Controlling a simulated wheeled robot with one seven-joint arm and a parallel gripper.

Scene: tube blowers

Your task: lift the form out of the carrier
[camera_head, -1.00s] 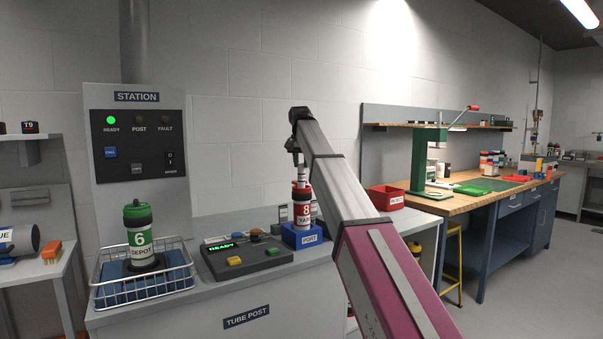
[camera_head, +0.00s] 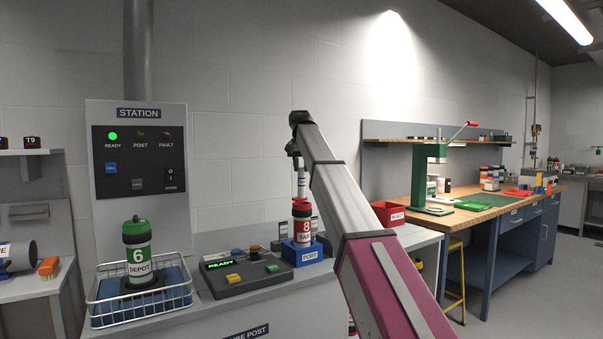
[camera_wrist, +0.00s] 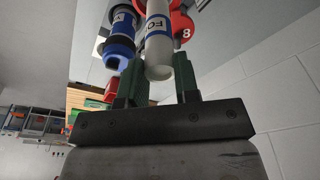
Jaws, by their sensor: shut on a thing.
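The red-banded carrier (camera_head: 302,228), marked 8, stands upright in the blue port block (camera_head: 303,251). The white form (camera_head: 302,186) is upright above the carrier's red top, its lower end at the mouth. I cannot tell whether its end is clear of the carrier. My gripper (camera_head: 299,164) is over the carrier, largely hidden by my arm. In the wrist view, my gripper (camera_wrist: 158,76) is shut on the white form (camera_wrist: 158,42), which has dark lettering. The red carrier (camera_wrist: 182,24) shows just behind it.
A blue and black cylinder (camera_wrist: 119,38) is close beside the form in the wrist view. A control box (camera_head: 243,275) lies left of the port. A green carrier (camera_head: 137,250) stands in a wire basket (camera_head: 140,309). A red bin (camera_head: 388,213) is to the right.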

